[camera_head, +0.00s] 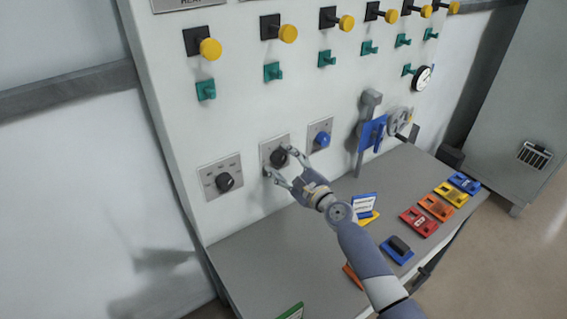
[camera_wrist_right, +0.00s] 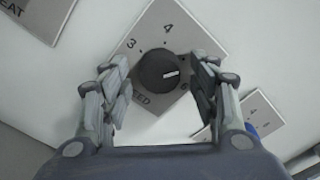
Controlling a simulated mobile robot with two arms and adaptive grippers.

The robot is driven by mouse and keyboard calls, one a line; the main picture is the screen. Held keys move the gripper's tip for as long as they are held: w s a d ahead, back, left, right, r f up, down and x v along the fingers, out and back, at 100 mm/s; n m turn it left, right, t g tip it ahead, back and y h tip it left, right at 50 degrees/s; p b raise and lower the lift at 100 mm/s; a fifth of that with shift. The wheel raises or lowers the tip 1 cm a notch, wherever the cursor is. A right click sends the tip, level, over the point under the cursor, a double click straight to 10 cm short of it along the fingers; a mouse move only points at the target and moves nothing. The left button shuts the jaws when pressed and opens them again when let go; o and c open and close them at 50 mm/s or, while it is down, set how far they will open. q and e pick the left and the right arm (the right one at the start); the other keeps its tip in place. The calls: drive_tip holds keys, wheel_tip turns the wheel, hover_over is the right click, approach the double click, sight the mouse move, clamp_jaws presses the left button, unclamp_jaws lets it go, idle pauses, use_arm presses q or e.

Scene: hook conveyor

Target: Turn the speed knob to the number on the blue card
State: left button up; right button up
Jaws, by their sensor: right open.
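The speed knob (camera_head: 279,158) is black and round, on a grey plate on the white panel. In the right wrist view the knob (camera_wrist_right: 155,69) sits between my fingers, and its white mark points to the right. The plate (camera_wrist_right: 182,20) shows a 3 at left, a 4 at top and part of the word "SPEED"; my fingers cover other markings. My right gripper (camera_head: 280,162) is open, with a finger on each side of the knob; contact is unclear. A blue-and-white card (camera_head: 364,203) stands on the table; its print is too small to read. My left gripper is out of view.
Another black knob (camera_head: 225,181) is to the left, and a blue knob (camera_head: 322,139) to the right. A lever (camera_head: 367,105) and a handwheel (camera_head: 398,120) are farther right. Several coloured blocks lie on the grey table (camera_head: 265,250). The table's left part is mostly clear.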

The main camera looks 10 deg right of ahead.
drive_tip(key=shift+c, duration=0.5)
drive_tip(key=shift+s, duration=0.1)
drive_tip(key=c, duration=1)
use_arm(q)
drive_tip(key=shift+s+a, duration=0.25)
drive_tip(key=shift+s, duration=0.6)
use_arm(e)
drive_tip(key=shift+o, duration=0.2)
